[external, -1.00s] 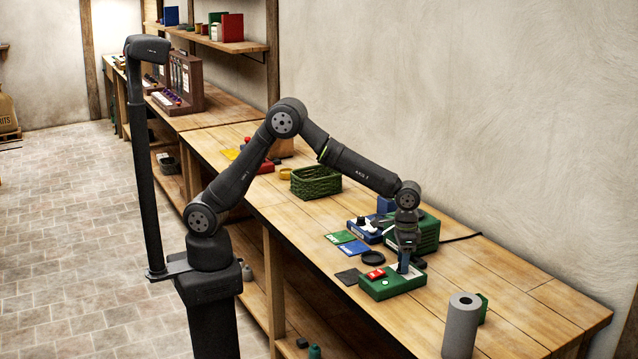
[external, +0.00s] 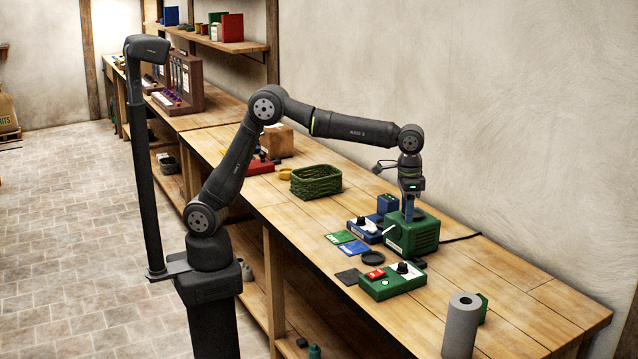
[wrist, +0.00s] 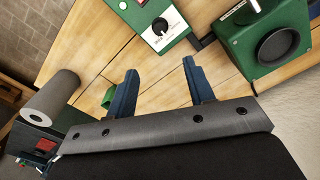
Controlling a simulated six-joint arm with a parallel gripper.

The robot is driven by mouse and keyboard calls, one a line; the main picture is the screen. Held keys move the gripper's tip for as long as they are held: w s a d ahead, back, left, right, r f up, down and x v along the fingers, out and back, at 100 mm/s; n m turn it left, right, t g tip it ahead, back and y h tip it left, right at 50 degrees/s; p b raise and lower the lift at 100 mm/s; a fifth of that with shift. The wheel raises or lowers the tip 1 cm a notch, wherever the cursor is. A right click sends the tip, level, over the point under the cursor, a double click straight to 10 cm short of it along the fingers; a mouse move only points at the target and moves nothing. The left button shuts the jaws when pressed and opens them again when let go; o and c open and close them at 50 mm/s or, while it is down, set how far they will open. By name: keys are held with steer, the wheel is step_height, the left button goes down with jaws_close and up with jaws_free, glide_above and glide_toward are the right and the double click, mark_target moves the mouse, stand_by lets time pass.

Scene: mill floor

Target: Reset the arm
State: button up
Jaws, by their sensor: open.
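My gripper (external: 408,208) is up above the bench, in front of the green box-shaped machine in the external view. In the wrist view my gripper (wrist: 160,85) shows two blue fingers spread apart with nothing between them. The green control box (external: 392,286) with a red button and a black knob sits on the bench below. Its knob face also shows in the wrist view (wrist: 160,25). The green machine (external: 425,237) has a round dark opening in the wrist view (wrist: 277,45).
A blue control box (external: 362,230), green and blue cards (external: 345,243), a black round dish (external: 372,258) and a green basket (external: 316,182) stand on the bench. A grey roll (external: 461,325) stands at the near edge. The bench's right end is mostly clear.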

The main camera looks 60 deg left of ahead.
mark_target(403, 263)
step_height(403, 263, down, 17)
steer(key=n, duration=0.4)
steer(key=shift+r+n, duration=0.1)
steer(key=shift+n, duration=0.3)
steer(key=n, duration=0.5)
steer(key=shift+r, duration=1.95)
